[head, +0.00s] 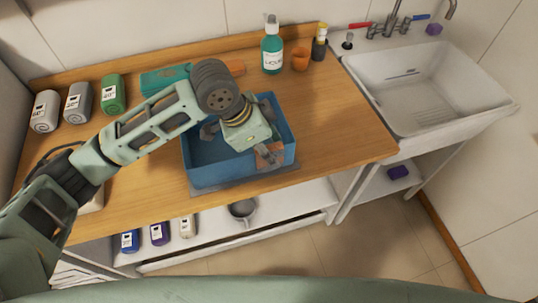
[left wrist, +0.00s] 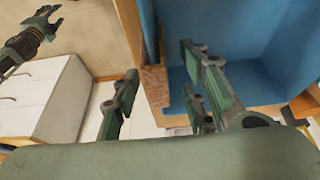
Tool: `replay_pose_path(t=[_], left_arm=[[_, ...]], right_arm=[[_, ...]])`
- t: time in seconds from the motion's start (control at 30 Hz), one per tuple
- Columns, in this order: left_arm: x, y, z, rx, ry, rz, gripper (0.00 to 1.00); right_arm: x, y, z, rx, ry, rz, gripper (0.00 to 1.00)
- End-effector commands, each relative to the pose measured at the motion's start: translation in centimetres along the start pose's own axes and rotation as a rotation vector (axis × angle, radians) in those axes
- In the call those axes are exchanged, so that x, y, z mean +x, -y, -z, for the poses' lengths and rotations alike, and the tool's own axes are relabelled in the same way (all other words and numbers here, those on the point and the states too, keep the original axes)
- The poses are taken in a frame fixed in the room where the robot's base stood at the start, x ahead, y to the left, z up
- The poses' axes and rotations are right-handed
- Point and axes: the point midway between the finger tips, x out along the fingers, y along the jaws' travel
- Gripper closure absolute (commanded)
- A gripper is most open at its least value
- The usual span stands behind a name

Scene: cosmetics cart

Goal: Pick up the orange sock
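A brownish-orange, speckled cloth patch, which looks like the orange sock (head: 269,154), lies at the front wall of the blue box (head: 222,175) on the wooden counter. It also shows in the left wrist view (left wrist: 154,86), at the box wall between my left fingers. My left gripper (head: 238,148) reaches down into the box, partly hidden by its own wrist. In the left wrist view its fingers (left wrist: 162,100) stand apart, on either side of the cloth and wall; I cannot tell whether they touch it. My right gripper (left wrist: 37,34) shows small in the left wrist view, empty, its fingers apart.
A green soap bottle (head: 272,46), an orange cup (head: 300,60) and a small dark bottle (head: 320,43) stand behind the box. A white sink (head: 430,85) is at the right. The counter right of the box is clear.

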Motion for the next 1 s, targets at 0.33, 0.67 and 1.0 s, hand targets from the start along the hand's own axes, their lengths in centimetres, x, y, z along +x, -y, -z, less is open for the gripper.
replay_pose_path(t=[0.33,0.67,1.0], left_arm=[[4.4,-0.2,0.3,0.000,0.000,-0.001,0.60],[4.7,-0.2,0.2,0.001,-0.001,0.000,0.67],[4.6,-0.2,0.2,0.001,-0.001,0.000,0.97]], right_arm=[[-1.7,-0.4,2.3,0.000,-0.033,-0.004,0.60],[-1.6,-1.0,2.0,0.001,-0.027,-0.012,0.60],[-1.6,-1.0,1.4,0.001,-0.019,-0.012,0.60]])
